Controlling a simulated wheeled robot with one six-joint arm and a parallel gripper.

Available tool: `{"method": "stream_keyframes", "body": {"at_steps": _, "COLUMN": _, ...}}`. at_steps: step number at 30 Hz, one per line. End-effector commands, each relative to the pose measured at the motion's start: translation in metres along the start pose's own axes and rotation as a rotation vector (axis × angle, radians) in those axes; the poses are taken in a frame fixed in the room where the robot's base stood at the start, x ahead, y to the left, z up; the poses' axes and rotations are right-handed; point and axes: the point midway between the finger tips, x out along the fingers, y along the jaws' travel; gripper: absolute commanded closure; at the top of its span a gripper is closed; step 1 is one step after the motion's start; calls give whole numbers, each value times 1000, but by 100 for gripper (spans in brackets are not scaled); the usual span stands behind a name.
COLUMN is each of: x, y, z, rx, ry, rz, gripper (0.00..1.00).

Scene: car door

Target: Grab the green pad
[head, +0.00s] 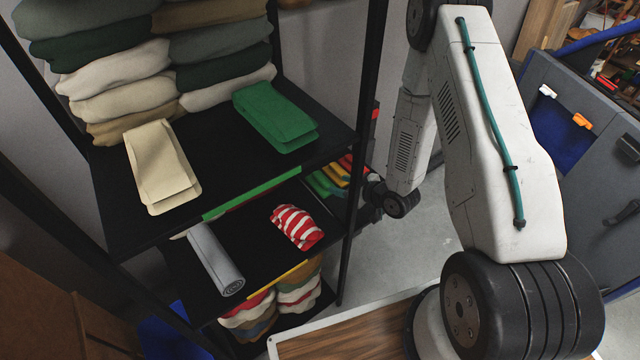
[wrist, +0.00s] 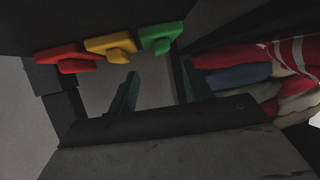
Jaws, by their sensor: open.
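A green pad (wrist: 160,38) with a raised grip sits at the right end of a row in the wrist view. A yellow pad (wrist: 110,46) and a red pad (wrist: 65,58) are to its left. In the head view the green pad (head: 320,184) shows small, partly hidden beside the dark shelf post. My gripper (wrist: 160,88) is open and empty, its two teal fingers apart. In the wrist view the green pad lies beyond the fingertips, above the gap between them, with no visible contact. In the head view my fingers are not clearly seen.
Shelf posts stand close to my gripper. A dark car door (head: 580,120) stands right.

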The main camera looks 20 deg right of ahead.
Motion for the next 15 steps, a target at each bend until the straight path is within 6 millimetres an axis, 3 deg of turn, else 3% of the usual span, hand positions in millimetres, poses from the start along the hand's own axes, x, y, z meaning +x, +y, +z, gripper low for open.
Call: {"method": "stream_keyframes", "body": {"at_steps": 15, "x": 66, "y": -2, "z": -4, "rx": -1, "ry": 0, "rz": -1, "gripper": 50}}
